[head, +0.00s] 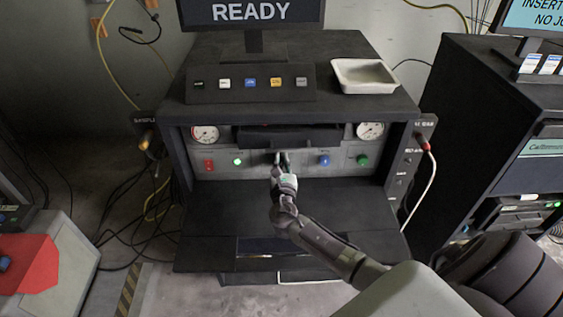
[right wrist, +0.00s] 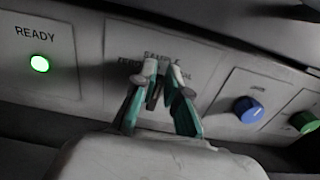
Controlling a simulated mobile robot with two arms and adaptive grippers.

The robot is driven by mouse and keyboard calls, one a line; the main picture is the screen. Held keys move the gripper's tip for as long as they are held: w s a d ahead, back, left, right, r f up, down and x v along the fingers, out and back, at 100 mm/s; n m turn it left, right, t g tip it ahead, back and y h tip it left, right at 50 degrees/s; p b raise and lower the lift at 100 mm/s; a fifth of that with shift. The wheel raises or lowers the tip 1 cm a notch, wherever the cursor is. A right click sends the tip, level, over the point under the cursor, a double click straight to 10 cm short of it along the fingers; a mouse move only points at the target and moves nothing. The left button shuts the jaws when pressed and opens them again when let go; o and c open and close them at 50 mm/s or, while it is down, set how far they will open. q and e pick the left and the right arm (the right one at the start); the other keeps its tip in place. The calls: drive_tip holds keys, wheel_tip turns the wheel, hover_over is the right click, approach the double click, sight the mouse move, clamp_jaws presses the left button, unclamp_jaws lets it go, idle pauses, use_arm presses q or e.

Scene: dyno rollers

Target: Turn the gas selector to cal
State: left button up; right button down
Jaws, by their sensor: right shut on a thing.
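The gas selector (right wrist: 155,95) is a small dark knob in the middle of the grey control panel (head: 215,170), below a label whose words "SAMPLE" and "ZERO" are partly readable. My right gripper (head: 281,160) reaches up to the panel from the lower right. In the right wrist view its green-sided fingers (right wrist: 163,82) are closed in on the knob from both sides. The fingers hide most of the knob, so I cannot tell which position it points to. My left gripper is not in view.
A lit green READY lamp (right wrist: 39,64) is left of the selector. A blue knob (right wrist: 248,110) and a green knob (right wrist: 304,121) are to the right. A red switch (head: 208,165) is at the panel's left end. A white tray (head: 364,90) sits on the cabinet top.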

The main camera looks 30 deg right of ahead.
drive_tip(key=m+b, duration=0.1)
drive_tip(key=f+m+b, duration=0.1)
drive_tip(key=m, duration=0.1)
drive_tip(key=m+b, duration=0.2)
drive_tip(key=shift+s+d+f, duration=0.3)
drive_tip(key=shift+s, duration=0.1)
drive_tip(key=m+b, duration=0.1)
drive_tip(key=m, duration=0.1)
drive_tip(key=m+b, duration=0.2)
drive_tip(key=shift+s+d+f, duration=0.15)
drive_tip(key=shift+d, duration=0.05)
drive_tip(key=shift+m, duration=0.3)
drive_tip(key=c, duration=1.3)
unclamp_jaws()
drive_tip(key=shift+o, duration=0.5)
drive_tip(key=shift+w+r, duration=0.2)
drive_tip(key=shift+s, duration=0.1)
drive_tip(key=v, duration=1.2)
